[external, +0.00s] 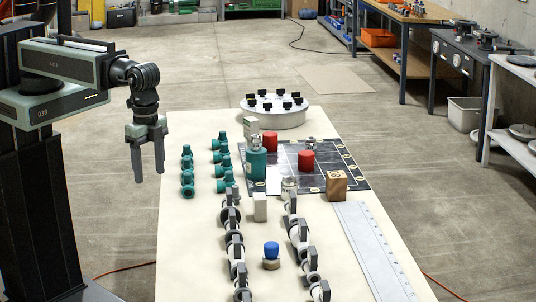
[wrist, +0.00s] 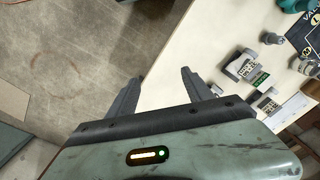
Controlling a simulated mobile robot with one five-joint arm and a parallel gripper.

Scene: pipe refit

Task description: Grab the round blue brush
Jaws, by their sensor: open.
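The round blue brush (external: 271,248) stands on the near part of the table in the external view. It has a blue rounded top and a pale, wood-coloured lower part. I cannot make it out in the wrist view. My gripper (external: 149,174) hangs in the air just off the table's left edge, to the left of the brush and farther back. Its fingers point down and are apart with nothing between them. In the wrist view my gripper (wrist: 162,75) is open above the floor and table edge.
Rows of grey-black valves (external: 235,245) and (external: 300,236) flank the brush. Teal fittings (external: 187,170), a teal bottle (external: 256,162), red cylinders (external: 306,161) and a wooden block (external: 336,185) stand farther back. A long ruler (external: 374,250) lies right. The table's left strip (external: 190,240) is clear.

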